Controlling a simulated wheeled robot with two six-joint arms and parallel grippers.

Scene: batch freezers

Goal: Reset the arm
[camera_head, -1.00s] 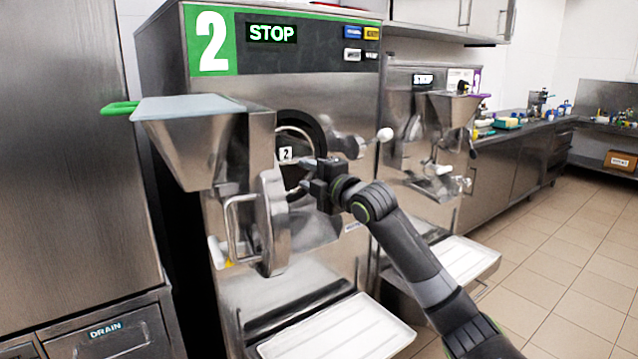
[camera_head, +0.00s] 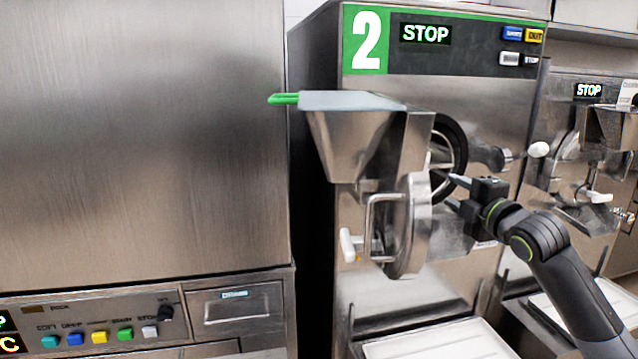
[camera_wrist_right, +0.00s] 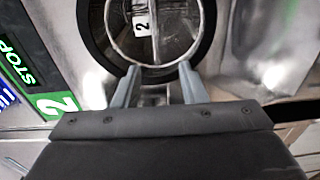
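My right gripper (camera_head: 452,191) is in front of the opening of batch freezer 2 (camera_head: 450,60), to the right of its swung-open round door (camera_head: 408,225). The two fingers are spread with nothing between them. Whether a fingertip touches the ring I cannot tell. My left gripper is in neither view.
The steel hopper (camera_head: 345,140) with a green-handled lid (camera_head: 350,101) juts out left of the gripper. A white tray (camera_head: 440,345) lies below. A second freezer (camera_head: 590,150) stands at the right. A steel cabinet (camera_head: 140,130) with coloured buttons below fills the left.

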